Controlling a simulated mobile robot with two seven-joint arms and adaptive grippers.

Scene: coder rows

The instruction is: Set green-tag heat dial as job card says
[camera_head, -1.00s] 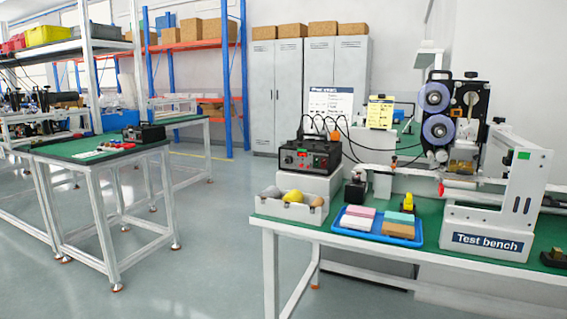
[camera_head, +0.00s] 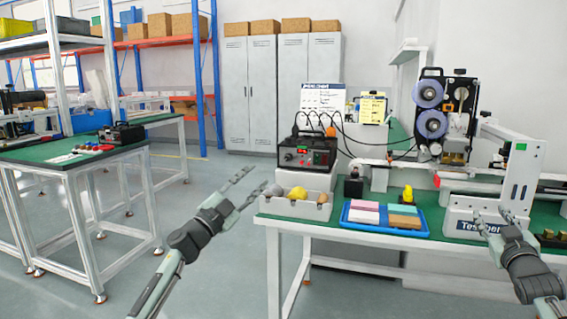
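A black control box (camera_head: 307,155) with a red display and small controls stands on a white block at the left end of the bench. Its dials are too small to read, and I see no clear green tag on it. A small green square (camera_head: 521,147) is on the white machine post at the right. A yellow card (camera_head: 373,108) stands behind the bench; its writing is unreadable. My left gripper (camera_head: 256,181) is open and empty, left of the bench and below the control box in the picture.
A white bin (camera_head: 292,208) with rounded items and a blue tray (camera_head: 360,220) of coloured blocks sit on the bench front. A yellow object (camera_head: 407,194) stands behind the tray. Another black box (camera_head: 122,134) is on the left table (camera_head: 40,154). Floor between tables is clear.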

